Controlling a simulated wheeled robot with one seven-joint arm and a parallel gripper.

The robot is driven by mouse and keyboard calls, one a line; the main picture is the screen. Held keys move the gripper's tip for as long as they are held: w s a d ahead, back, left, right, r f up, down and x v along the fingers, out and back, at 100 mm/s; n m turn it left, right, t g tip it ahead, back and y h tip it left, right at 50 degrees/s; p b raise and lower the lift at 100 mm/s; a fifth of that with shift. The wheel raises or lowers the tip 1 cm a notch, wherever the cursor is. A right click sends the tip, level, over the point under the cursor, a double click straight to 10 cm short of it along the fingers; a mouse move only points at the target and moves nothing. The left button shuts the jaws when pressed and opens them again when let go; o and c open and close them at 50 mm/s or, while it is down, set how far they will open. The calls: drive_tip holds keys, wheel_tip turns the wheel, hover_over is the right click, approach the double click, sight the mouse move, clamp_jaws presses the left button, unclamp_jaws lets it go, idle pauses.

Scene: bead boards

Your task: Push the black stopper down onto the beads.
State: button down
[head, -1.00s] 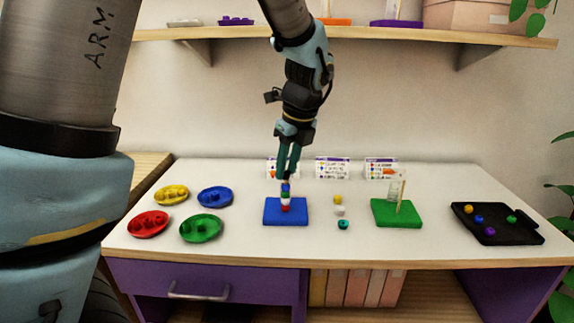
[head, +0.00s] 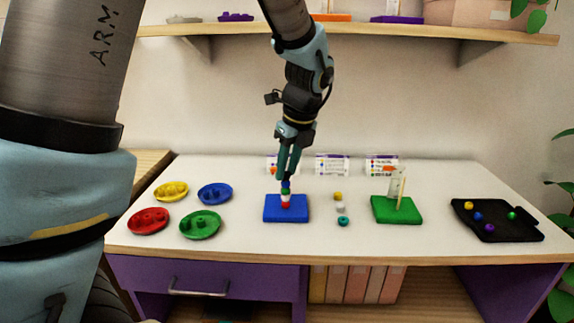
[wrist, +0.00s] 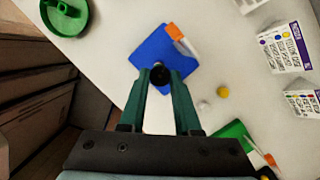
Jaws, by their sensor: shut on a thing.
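A blue board (head: 272,211) lies on the white table with an upright stack of beads, red at the bottom (head: 285,205), then white, green and blue (head: 286,185). My gripper (head: 285,178) points down directly over the stack, its tips close above or at the blue bead. In the wrist view my gripper (wrist: 161,72) has a dark round thing between its fingertips, which looks like the black stopper (wrist: 160,76). The fingers hide the stopper in the head view, and I cannot tell whether it touches the top bead.
Yellow, white and teal loose beads (head: 342,221) lie right of the blue board. A green board (head: 385,215) with a peg stands farther right, then a black tray (head: 520,234) with several beads. Coloured dishes (head: 201,229) are at left. Cards (head: 332,163) stand behind.

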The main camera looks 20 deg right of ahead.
drive_tip(key=shift+f, duration=0.2)
idle(0.3)
idle(0.4)
drive_tip(key=c, duration=0.5)
unclamp_jaws()
drive_tip(key=shift+c, duration=0.2)
drive_tip(key=shift+r, duration=0.1)
drive_tip(key=a+b+v, duration=0.1)
drive_tip(key=v, duration=0.9)
drive_tip(key=shift+s+d+r, duration=0.2)
drive_tip(key=shift+d+r, duration=0.1)
drive_tip(key=shift+d, duration=0.2)
